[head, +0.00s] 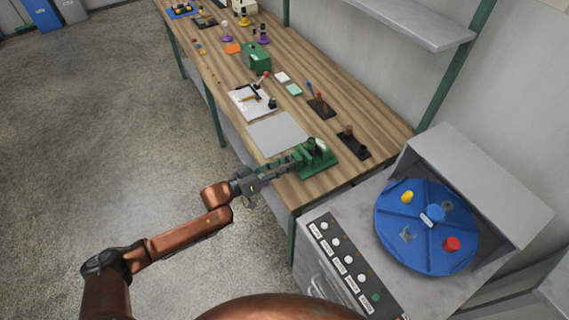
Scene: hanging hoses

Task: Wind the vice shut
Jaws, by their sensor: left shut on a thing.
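The green vice (318,155) sits at the near end of the wooden bench, close to its front edge. My left gripper (266,182) reaches in from the left at the vice's front side, just off the bench edge. It is shut on a part at the vice's front, likely the handle. The fingers hide most of that part, so its angle cannot be told. How far the vice jaws stand apart is too small to tell. My right gripper is not in view.
A grey mat (277,134) and a clipboard (251,101) lie behind the vice. Dark stands (353,145) are to its right. A grey cabinet with a blue disc (425,262) and a button panel (345,262) stands at the right. The floor at left is clear.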

